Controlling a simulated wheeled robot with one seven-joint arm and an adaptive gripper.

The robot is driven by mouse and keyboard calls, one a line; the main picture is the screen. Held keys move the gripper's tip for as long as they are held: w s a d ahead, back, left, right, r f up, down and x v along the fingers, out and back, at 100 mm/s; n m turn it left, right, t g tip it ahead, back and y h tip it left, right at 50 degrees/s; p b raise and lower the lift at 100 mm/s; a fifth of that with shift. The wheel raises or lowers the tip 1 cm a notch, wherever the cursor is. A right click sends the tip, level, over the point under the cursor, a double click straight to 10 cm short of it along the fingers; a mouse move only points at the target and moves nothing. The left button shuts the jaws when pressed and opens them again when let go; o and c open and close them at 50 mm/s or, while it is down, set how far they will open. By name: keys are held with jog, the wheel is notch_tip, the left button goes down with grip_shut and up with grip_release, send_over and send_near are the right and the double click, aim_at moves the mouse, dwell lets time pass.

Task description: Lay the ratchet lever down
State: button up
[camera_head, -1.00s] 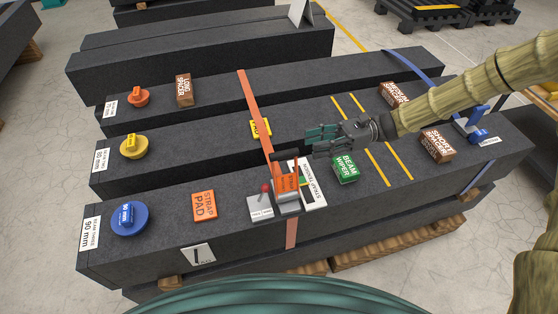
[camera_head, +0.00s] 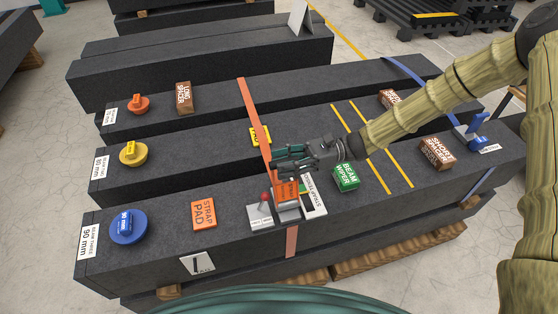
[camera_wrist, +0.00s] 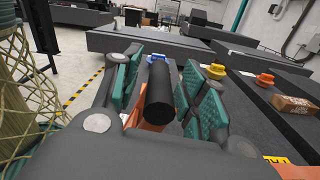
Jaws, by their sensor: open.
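The ratchet (camera_head: 287,190) is an orange body on a grey base, on the nearest granite beam, with the orange strap (camera_head: 252,105) running to it across the beams. Its lever ends in a black cylindrical grip (camera_wrist: 159,98), seen in the wrist view. My gripper (camera_head: 292,160) is over the ratchet's far side and hides the lever's upper part in the head view. In the wrist view my gripper (camera_wrist: 163,75) is open, with teal pads on both sides of the grip. A gap shows between the grip and the right pads; contact on the left is unclear.
A grey box with a red-knobbed switch (camera_head: 264,203) stands left of the ratchet. The strap tension label (camera_head: 314,196) and green beam wiper (camera_head: 346,177) are to the right. An orange strap pad (camera_head: 203,214) and blue disc (camera_head: 129,226) lie left.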

jog(key=shift+s+a, duration=0.25)
jog(key=shift+a, duration=0.4)
grip_shut()
jog(key=shift+w, duration=0.2)
